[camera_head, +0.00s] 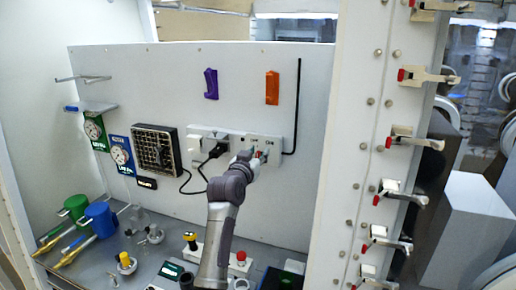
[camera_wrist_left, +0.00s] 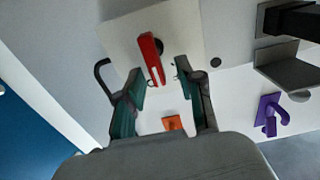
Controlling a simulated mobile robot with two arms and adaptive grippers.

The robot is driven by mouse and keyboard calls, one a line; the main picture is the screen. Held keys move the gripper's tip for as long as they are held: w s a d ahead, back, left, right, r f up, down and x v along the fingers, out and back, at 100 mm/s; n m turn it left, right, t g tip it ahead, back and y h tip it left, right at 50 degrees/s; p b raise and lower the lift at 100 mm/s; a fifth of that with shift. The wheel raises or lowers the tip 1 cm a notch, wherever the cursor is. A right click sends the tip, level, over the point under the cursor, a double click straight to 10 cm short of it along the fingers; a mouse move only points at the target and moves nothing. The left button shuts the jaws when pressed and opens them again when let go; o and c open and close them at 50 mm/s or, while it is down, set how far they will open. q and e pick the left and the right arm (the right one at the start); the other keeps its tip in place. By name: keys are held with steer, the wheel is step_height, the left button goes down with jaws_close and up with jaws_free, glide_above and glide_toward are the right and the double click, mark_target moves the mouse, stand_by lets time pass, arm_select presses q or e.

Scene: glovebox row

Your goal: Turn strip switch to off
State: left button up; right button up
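A white power strip (camera_head: 205,132) is fixed to the back panel. Its right-hand end plate shows in the left wrist view (camera_wrist_left: 122,38) and carries a red switch (camera_wrist_left: 152,58), which sits slanted on the plate. My left gripper (camera_head: 258,158) is at this end of the strip and covers part of it in the head view. In the left wrist view the left gripper (camera_wrist_left: 160,78) is open, with its two fingertips on either side of the switch's end. Whether a finger touches the switch cannot be told. My right gripper is not in view.
A black plug (camera_head: 218,150) with a cable sits in the strip, left of the gripper. Purple (camera_head: 211,84) and orange (camera_head: 272,88) hooks and a bent black rod (camera_head: 298,105) are on the panel above. Blue and green containers stand lower left. A red button (camera_head: 241,256) is below.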

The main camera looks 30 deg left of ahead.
arm_select(q)
steer(key=shift+w+a, duration=0.1)
steer(key=shift+w, duration=0.2)
jaws_close()
steer(key=shift+n, duration=0.3)
steer(key=shift+s+a+f+n, duration=0.1)
steer(key=shift+a+n, duration=0.1)
steer(key=shift+n, duration=0.75)
steer(key=shift+a+n, duration=0.15)
steer(key=shift+n, duration=0.75)
steer(key=shift+s+a+f+n, duration=0.1)
steer(key=shift+a+n, duration=0.1)
steer(key=shift+n, duration=0.75)
